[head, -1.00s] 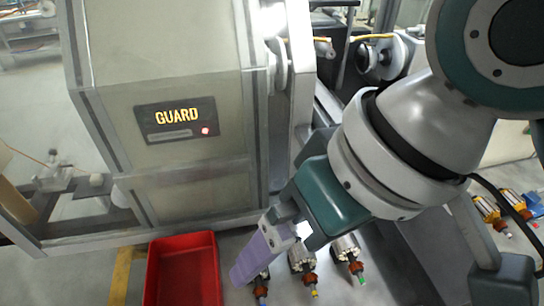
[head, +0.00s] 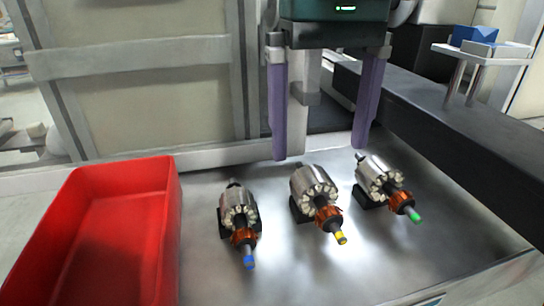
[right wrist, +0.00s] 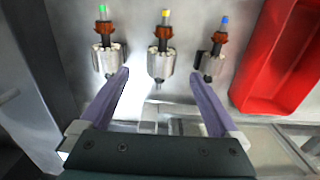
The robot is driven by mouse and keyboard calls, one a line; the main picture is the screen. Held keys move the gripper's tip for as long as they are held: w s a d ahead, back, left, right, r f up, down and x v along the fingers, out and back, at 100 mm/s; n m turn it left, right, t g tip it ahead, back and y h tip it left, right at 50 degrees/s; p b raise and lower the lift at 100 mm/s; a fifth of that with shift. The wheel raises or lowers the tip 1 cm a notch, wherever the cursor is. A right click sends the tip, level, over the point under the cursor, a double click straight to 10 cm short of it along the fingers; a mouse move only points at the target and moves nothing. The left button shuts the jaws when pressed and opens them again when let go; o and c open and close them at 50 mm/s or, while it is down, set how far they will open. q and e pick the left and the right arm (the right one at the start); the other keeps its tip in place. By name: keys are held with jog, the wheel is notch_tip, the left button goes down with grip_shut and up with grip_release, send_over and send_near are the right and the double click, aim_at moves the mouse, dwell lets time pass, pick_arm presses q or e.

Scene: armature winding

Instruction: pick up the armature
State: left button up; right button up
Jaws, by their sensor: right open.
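Three armatures lie in a row on a metal table, each with a silver slotted core, a copper-coloured part and a coloured shaft tip. In the head view the blue-tipped armature (head: 239,214) is at left, the yellow-tipped armature (head: 315,190) in the middle and the green-tipped armature (head: 378,181) at right. They also show in the right wrist view, in reverse order, with the yellow-tipped one (right wrist: 161,62) centred between the fingers. My right gripper (head: 320,150) is open and empty, its purple fingers pointing down above and behind the middle armature. My left gripper is not in view.
A red tray (head: 165,235) stands left of the armatures. A dark beam (head: 440,130) runs along the right side. A small stand (head: 480,55) with a blue item is at back right. A pale machine panel (head: 140,90) rises behind.

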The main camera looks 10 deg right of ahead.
aim_at(316, 175)
notch_tip(316, 175, down, 7)
jog(key=shift+s+a+r, duration=0.1)
grip_shut()
dwell(1.0)
